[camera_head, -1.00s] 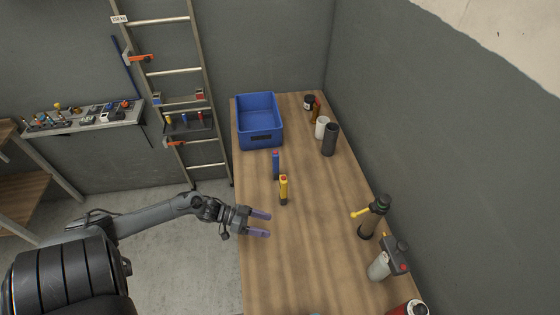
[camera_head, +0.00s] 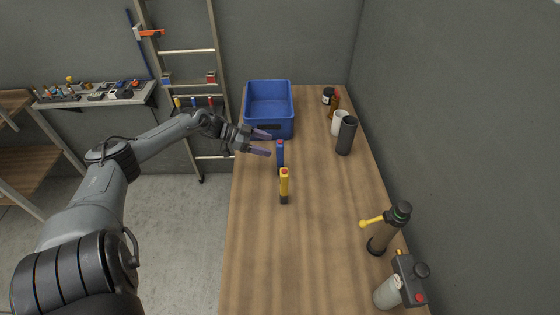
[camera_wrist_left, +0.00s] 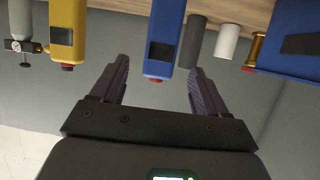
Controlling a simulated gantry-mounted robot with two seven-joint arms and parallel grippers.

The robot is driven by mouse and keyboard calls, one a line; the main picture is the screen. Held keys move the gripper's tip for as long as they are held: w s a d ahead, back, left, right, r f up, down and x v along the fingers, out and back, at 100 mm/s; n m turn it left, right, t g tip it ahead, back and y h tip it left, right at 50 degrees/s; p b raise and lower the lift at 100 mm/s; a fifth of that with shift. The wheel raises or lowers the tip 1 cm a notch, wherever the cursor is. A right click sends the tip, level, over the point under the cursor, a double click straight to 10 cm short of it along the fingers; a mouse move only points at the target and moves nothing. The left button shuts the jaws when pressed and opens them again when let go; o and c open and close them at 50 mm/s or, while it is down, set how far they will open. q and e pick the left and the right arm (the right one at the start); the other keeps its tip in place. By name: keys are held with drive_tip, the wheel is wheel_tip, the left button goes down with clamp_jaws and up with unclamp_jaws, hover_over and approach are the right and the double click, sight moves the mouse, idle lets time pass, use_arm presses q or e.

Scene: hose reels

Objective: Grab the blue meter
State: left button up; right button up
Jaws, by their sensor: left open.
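The yellow meter (camera_head: 284,186) stands just nearer to me. My left gripper (camera_head: 270,144) is open at the blue meter's left, fingers pointing toward it. In the left wrist view the blue meter (camera_wrist_left: 164,42) shows upside down, with a dark screen, ahead of the gap between the open fingers (camera_wrist_left: 156,85). I see no contact. The yellow meter (camera_wrist_left: 68,35) is left of it there. My right gripper is in neither view.
A blue bin (camera_head: 269,108) stands behind the blue meter on the table (camera_head: 310,250). A white cup (camera_head: 340,123) and a dark cylinder (camera_head: 346,136) stand at the back right. A pump-like bottle (camera_head: 388,228) and a grey sprayer (camera_head: 402,283) line the right edge. The table's front middle is clear.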

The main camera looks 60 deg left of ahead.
sight(280, 150)
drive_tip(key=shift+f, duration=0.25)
use_arm(q)
drive_tip(key=shift+f+b+x, duration=0.25)
drive_tip(key=shift+b+x, duration=0.55)
drive_tip(key=shift+x, duration=1.8)
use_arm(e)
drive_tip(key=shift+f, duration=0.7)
use_arm(q)
drive_tip(key=shift+w+d+f, duration=0.25)
drive_tip(key=shift+w, duration=0.2)
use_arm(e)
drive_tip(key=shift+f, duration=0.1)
use_arm(q)
drive_tip(key=c, duration=1.1)
